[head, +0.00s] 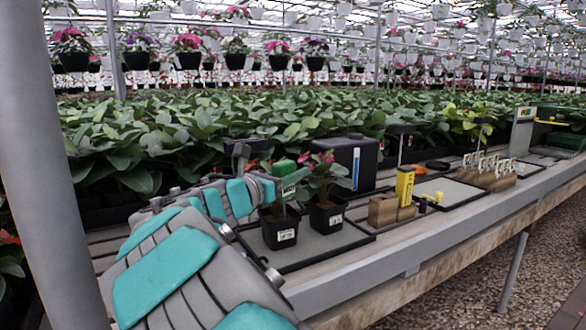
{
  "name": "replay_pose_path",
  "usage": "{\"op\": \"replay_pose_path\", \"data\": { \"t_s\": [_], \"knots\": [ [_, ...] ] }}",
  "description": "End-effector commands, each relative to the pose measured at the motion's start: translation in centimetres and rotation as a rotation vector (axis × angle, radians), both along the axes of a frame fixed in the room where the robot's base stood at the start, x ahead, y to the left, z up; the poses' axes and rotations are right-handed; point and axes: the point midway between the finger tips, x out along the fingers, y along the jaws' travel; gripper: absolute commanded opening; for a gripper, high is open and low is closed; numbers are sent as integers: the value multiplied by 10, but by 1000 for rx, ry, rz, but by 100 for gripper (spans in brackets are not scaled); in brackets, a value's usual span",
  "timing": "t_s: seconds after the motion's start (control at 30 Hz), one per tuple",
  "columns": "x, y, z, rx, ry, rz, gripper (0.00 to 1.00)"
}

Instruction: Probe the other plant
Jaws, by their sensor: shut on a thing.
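Two small plants in black pots with white labels stand side by side on a dark tray (356,238). The left potted plant (280,233) is partly covered by my arm. The right potted plant (327,217) has dark leaves and pinkish-red flowers. My gripper (277,181) is above the left pot and shut on a green-topped probe (284,168). The fingertips are mostly hidden by my wrist and the leaves. Whether the probe's tip is in the left pot's soil cannot be told. A yellow meter (404,186) stands in a wooden block (384,210) to the right.
A black container (352,160) stands behind the pots. A second tray (450,191), a wooden rack of labels (487,170) and thin posts with dark heads stand farther right on the bench (400,250). Dense leafy plants (200,130) fill the bench behind; baskets hang above.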

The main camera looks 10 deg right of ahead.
Motion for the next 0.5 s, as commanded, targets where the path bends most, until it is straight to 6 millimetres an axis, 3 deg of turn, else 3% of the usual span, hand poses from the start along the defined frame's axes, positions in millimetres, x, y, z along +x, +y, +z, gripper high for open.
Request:
{"op": "replay_pose_path", "data": {
  "t_s": [0.5],
  "knots": [
    [0, 0, -3, 0, -1, 0, 0]
  ]
}}
